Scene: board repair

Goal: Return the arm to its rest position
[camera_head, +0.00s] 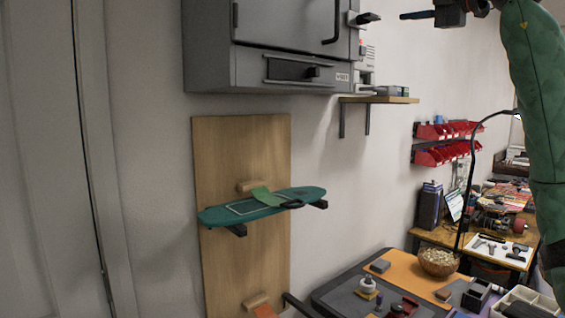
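My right arm (533,120) is green and comes in along the right edge, reaching up to the top. My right gripper (418,15) is at the top edge, a little right of the grey cabinet. A dark finger points left from it; the rest is cut off by the frame, so I cannot tell its opening. I see nothing held in the visible part. My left arm and gripper are out of view. A green skateboard deck (262,206) rests on brackets on a wooden wall panel (241,150), with a green piece on top.
A grey cabinet (275,25) hangs on the wall, with a small wooden shelf (380,99) beside it. Red bins (444,131) hang farther right. A workbench (372,272) holds a bowl (437,262) and small parts.

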